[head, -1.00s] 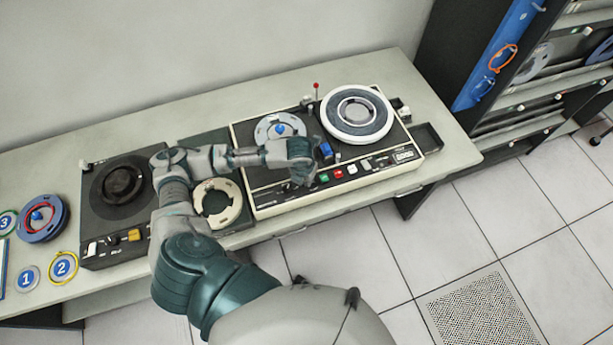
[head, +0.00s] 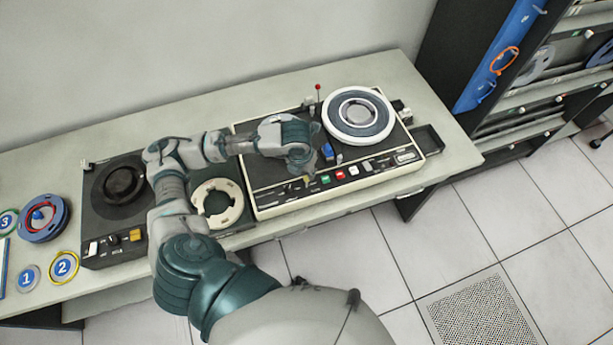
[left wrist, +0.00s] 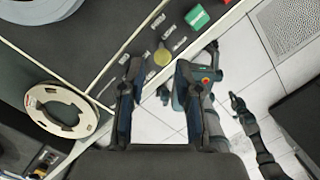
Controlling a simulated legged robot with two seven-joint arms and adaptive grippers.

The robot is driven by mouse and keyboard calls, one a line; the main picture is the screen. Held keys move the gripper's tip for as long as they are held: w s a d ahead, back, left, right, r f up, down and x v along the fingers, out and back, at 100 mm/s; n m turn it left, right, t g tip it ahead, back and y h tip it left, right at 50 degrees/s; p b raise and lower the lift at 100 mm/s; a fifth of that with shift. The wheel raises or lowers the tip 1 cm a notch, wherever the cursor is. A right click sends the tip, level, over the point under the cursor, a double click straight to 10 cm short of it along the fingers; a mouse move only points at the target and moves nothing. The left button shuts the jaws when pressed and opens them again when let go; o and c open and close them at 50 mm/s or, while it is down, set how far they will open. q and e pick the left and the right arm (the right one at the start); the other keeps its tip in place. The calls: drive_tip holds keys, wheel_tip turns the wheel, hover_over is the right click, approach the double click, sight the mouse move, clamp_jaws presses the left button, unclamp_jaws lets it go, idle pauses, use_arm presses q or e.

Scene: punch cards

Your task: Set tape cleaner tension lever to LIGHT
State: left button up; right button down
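The tape cleaner is a black deck in a cream frame (head: 262,212) on the long table. Its front strip carries a round yellow knob (head: 307,178), which shows in the left wrist view (left wrist: 162,56) with small pale labels beside it. My left gripper (head: 304,170) points down over the front strip beside the knob. In the left wrist view its two fingers (left wrist: 158,68) are apart, with the knob just beyond and between the tips; contact cannot be told. A thin red-balled lever (head: 318,87) stands at the deck's back.
Green (head: 325,180) and red (head: 340,174) buttons lie right of the knob. A blue part (head: 328,151) and a large reel (head: 358,114) stand on the deck. A cream ring (head: 237,210) lies to the left. A dark arm-like part (left wrist: 243,112) shows low in the left wrist view.

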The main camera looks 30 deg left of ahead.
use_arm(q)
drive_tip(key=r, duration=0.4)
drive_tip(key=shift+s, duration=0.35)
drive_tip(key=shift+f, duration=0.1)
